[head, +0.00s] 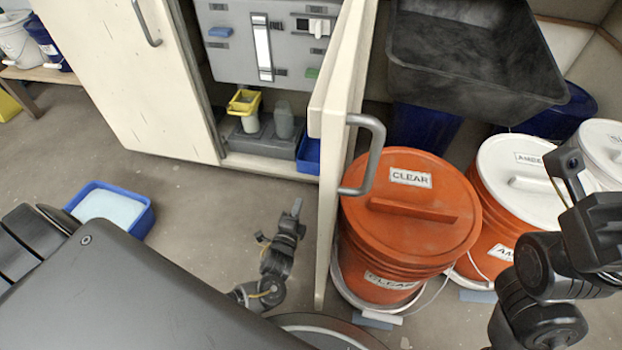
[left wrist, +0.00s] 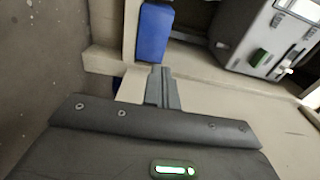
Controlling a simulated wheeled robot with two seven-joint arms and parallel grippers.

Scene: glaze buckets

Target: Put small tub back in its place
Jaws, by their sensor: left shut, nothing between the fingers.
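Two small blue tubs show in the head view, and I cannot tell which one the task means. One tub (head: 147,222) with pale contents sits on the floor at the left. Another blue tub (head: 308,158) is inside the open cabinet, at the right end of its bottom shelf, partly hidden by the door. A blue box-like thing, likely this tub, shows in the left wrist view (left wrist: 154,35). My left gripper (head: 295,210) is shut and empty, in front of the cabinet opening beside the door; its fingers point forward in the left wrist view (left wrist: 161,75). My right gripper (head: 570,175) is at the right edge.
The open cabinet door (head: 335,110) with its handle stands right of my left gripper. An orange CLEAR bucket (head: 400,235) and white-lidded buckets stand beyond it. The cabinet holds a grey panel case (head: 235,45), a yellow container (head: 244,102) and a grey block. Floor between left tub and cabinet is clear.

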